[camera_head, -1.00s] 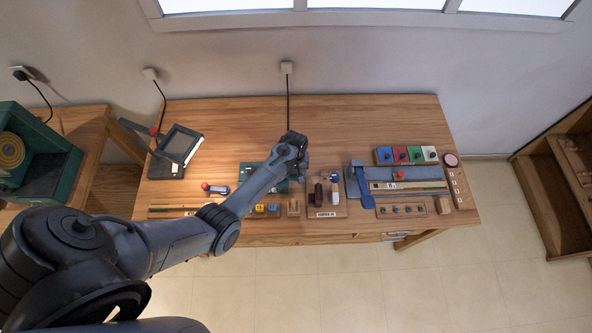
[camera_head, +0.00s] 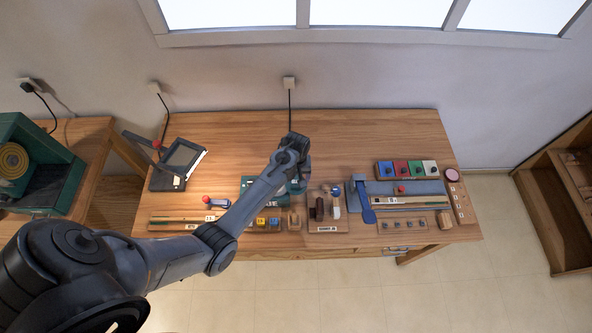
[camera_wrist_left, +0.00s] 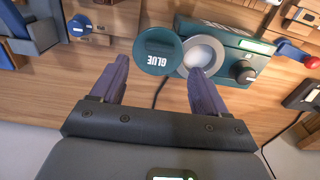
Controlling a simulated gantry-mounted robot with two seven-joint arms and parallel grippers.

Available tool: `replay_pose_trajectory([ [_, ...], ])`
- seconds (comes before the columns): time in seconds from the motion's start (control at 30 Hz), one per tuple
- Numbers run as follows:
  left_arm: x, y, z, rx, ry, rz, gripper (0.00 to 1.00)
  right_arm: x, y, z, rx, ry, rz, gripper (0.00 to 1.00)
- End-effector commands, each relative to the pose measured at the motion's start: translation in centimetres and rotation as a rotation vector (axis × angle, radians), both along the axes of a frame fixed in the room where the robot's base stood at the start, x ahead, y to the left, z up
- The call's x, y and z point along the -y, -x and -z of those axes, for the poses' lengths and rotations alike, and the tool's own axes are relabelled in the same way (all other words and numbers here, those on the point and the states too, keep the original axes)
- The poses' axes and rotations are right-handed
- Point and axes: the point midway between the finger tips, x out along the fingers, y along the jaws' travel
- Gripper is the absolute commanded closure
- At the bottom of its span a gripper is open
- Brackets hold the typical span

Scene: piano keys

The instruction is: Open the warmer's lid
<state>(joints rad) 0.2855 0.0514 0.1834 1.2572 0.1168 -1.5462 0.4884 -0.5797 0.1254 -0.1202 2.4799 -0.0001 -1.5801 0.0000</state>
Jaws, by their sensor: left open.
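The warmer is a teal box (camera_wrist_left: 235,62) with a black knob, seen at the top of the left wrist view; in the head view it (camera_head: 249,184) is partly hidden by my arm. Its round teal lid (camera_wrist_left: 158,50), marked GLUE, sits to the left of a pale ring-shaped opening (camera_wrist_left: 200,55). The opening is largely uncovered, with something whitish inside. I cannot tell how the lid is supported. My left gripper (camera_wrist_left: 157,72) is open, its fingers spread below the lid, one toward each side, with nothing between them. My right gripper is not in view.
A tablet-like device (camera_head: 178,163) stands at the bench's left. Coloured blocks (camera_head: 407,169), a blue tool (camera_head: 362,200) and small wooden parts lie to the right. The back of the bench (camera_head: 350,135) is clear. A black cable runs behind the warmer.

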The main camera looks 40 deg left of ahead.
Motion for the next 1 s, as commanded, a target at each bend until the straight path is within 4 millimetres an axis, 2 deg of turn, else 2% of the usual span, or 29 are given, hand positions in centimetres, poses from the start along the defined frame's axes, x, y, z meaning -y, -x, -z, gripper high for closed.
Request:
replay_pose_trajectory([
  [0.2,0.0,0.0,-2.8,0.001,-0.001,0.001,0.26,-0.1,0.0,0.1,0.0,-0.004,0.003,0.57],
  [0.4,0.0,0.1,-3.9,-0.001,-0.001,0.001,0.26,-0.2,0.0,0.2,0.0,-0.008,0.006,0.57],
  [0.87,0.0,0.2,-3.8,-0.004,0.0,0.001,0.26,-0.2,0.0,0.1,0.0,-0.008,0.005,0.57],
  [1.0,0.0,2.0,-2.4,-0.039,0.0,0.0,0.26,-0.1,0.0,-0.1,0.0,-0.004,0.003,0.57],
])
